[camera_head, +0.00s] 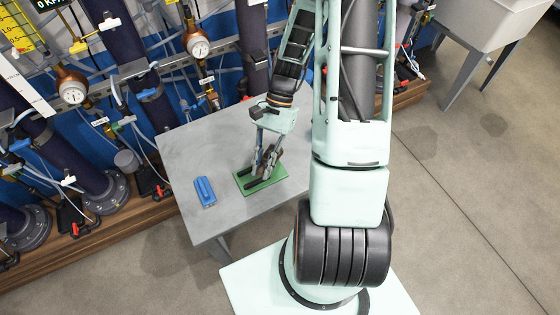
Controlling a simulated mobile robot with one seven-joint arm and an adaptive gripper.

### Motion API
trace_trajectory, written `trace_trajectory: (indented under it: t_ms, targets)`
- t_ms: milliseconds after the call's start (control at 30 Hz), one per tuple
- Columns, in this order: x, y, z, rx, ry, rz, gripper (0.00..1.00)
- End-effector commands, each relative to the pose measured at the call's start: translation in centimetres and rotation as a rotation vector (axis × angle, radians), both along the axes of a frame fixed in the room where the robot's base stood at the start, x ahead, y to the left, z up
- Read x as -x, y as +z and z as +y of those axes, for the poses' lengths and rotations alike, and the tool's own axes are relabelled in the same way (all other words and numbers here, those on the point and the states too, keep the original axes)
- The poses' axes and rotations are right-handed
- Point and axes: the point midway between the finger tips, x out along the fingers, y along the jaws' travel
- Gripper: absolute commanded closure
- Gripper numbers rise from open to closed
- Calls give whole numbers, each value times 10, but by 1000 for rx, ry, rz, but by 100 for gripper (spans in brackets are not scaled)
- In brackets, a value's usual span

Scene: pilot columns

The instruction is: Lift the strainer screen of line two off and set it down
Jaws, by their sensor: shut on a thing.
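My gripper (264,168) points down over a green tray (268,187) on the grey table. It is shut on a small dark brownish piece (273,157), partly hidden by the fingers. I cannot tell whether this piece is the strainer screen of line two, or whether it touches the tray. Dark bars show on the tray around the fingertips. No other strainer screen can be made out for certain among the pipes.
A blue block (205,191) lies on the grey table (185,150), left of the tray. A pale sink (490,22) stands at upper right. The table's left part is mostly bare.

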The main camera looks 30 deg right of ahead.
Motion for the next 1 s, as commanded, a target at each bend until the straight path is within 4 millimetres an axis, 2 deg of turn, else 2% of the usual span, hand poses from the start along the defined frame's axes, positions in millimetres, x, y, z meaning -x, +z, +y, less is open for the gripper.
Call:
trace_trajectory:
  t_ms: [100,200,400,667,1000]
  targets:
    - [-10,11,14,-21,-253,14,100]
    - [-20,18,23,-38,-420,20,100]
    - [-34,26,31,-59,-612,23,100]
    - [-38,24,33,-66,-662,23,100]
    - [-38,-4,33,-65,-660,22,100]
